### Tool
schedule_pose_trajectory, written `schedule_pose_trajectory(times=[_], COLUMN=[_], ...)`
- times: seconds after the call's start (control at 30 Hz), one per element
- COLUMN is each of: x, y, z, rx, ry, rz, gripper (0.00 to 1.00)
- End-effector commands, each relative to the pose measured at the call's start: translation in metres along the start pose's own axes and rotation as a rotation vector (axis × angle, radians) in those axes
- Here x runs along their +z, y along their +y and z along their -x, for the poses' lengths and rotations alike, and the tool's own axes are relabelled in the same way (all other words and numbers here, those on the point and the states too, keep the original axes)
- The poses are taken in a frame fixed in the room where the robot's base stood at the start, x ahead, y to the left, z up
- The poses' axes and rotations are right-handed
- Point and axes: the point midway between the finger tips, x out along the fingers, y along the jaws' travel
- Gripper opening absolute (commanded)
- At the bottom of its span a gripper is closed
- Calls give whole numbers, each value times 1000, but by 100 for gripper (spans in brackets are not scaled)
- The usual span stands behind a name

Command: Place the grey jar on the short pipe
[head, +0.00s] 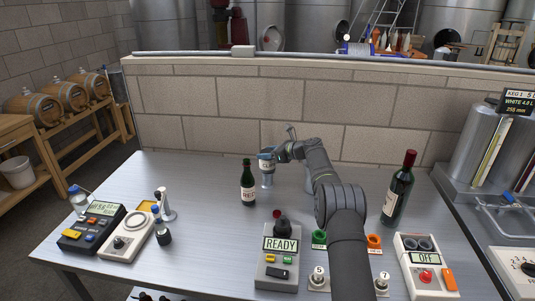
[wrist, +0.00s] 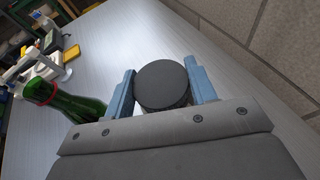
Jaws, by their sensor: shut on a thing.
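My gripper (head: 266,156) is shut on the grey jar, which shows in the wrist view as a round dark grey top (wrist: 161,85) between two blue fingers. In the head view the fingers and the arm partly cover the jar. A narrow grey upright cylinder (head: 268,181), which looks like the short pipe, stands on the table straight below my gripper. I cannot tell whether the jar touches it. Another grey upright (head: 308,182) is partly hidden behind my arm.
A green bottle (head: 248,184) stands close left of my gripper and also shows in the wrist view (wrist: 75,103). A dark wine bottle (head: 398,190) stands to the right. A READY box (head: 281,262) is in front. A block wall (head: 230,105) rises behind the table.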

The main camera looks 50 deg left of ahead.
Motion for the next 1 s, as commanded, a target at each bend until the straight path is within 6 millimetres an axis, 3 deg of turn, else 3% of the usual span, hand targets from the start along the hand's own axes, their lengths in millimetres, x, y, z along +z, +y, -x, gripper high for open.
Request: schedule_pose_trajectory(times=[0.17, 0.2, 0.3, 0.67, 0.87, 1.0], x=[-2, -4, -3, 1, 0, 1], y=[0, 0, 0, 0, -1, -1], z=[-1, -1, -1, 0, 24, 52], rx=[0, 0, 0, 0, -3, -3], ry=[0, 1, 1, 0, 1, 0], rz=[0, -1, 0, 1, -2, -2], gripper=[17, 53, 73, 73, 73, 73])
